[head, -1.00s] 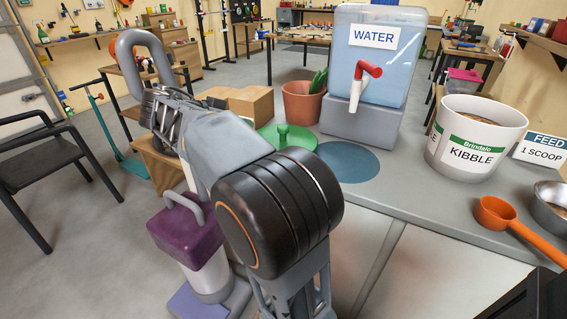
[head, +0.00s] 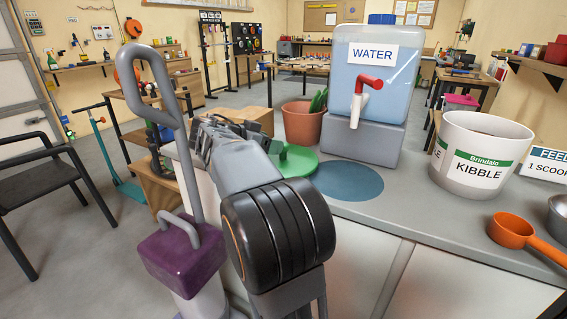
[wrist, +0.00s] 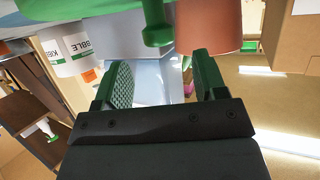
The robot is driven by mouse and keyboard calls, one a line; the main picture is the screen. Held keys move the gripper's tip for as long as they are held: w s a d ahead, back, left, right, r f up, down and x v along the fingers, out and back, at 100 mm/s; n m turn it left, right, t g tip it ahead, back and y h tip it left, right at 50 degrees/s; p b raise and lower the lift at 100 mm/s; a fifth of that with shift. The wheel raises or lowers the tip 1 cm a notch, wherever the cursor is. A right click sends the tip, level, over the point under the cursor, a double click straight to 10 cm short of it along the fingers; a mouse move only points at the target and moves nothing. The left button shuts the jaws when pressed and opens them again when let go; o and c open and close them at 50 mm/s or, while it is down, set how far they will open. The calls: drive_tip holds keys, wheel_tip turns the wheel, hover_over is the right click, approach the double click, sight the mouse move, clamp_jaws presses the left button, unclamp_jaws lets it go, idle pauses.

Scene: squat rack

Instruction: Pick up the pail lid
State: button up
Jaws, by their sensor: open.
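The pail lid, a round green disc with a knob, lies on the grey counter in the head view (head: 300,164). My arm hides its left part there. In the wrist view the green lid (wrist: 45,14) runs along the top edge, and its knob (wrist: 157,28) sticks down into the picture. My gripper (wrist: 162,62) is open, with nothing between its green-padded fingers. The knob lies just beyond the fingertips, roughly in line with the gap. In the head view my gripper (head: 228,132) is left of the lid, its fingertips hard to make out.
Behind the lid stand a terracotta pot (head: 303,124) and a water dispenser (head: 376,75). A blue round mat (head: 348,182) lies to the right, then a white kibble pail (head: 478,150) and an orange scoop (head: 512,231). A purple-topped object with a handle (head: 180,258) stands at the left.

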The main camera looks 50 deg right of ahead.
sight(283, 154)
drive_tip(key=b+x, duration=0.1)
drive_tip(key=x, duration=0.3)
drive_tip(key=shift+f, duration=0.1)
clamp_jaws()
idle(0.5)
